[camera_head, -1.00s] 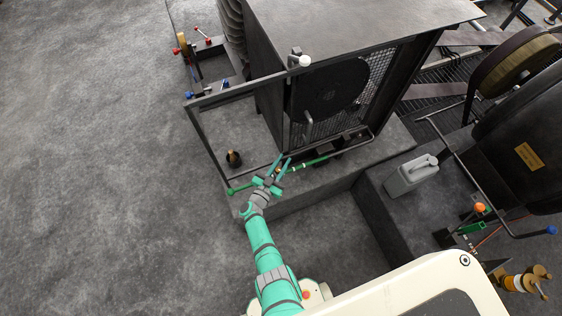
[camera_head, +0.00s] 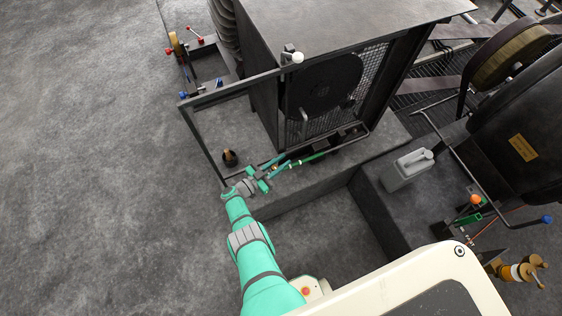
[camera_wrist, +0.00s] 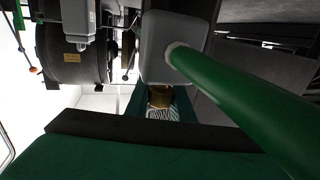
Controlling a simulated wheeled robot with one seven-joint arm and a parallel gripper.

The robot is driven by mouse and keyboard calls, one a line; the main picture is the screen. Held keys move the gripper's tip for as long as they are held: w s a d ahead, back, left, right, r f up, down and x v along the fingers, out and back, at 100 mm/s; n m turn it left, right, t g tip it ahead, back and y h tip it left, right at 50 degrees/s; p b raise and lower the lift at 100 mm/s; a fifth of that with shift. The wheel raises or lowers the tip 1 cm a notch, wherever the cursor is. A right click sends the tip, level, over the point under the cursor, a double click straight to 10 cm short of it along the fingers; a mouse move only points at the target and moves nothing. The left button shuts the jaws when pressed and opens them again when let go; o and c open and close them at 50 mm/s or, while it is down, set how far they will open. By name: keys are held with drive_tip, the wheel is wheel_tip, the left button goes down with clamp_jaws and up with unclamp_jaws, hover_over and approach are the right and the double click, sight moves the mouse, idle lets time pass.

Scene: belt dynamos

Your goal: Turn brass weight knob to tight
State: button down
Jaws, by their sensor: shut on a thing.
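My gripper (camera_head: 279,162) is at the left part of a green rod (camera_head: 313,157), low in front of the dark machine. Its teal fingers are close together around a small brass knob, which shows as a spot between them in the head view (camera_head: 275,167). In the wrist view the brass knob (camera_wrist: 160,96) is at the centre, beyond the dark edge of my gripper, with a striped patch below it. The thick green rod (camera_wrist: 240,100) crosses to the lower right. Most of the knob is hidden, and no tight mark is readable.
A bent dark rail (camera_head: 235,93) with a white-tipped end stands above and left of my gripper. A dark knob with a brass base (camera_head: 230,158) is on the plinth to the left. The floor at left is clear.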

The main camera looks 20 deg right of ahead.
idle(0.5)
drive_tip(key=c, duration=1.5)
unclamp_jaws()
drive_tip(key=shift+c, duration=0.2)
drive_tip(key=shift+a, duration=0.1)
drive_tip(key=v, duration=1)
drive_tip(key=shift+a, duration=0.35)
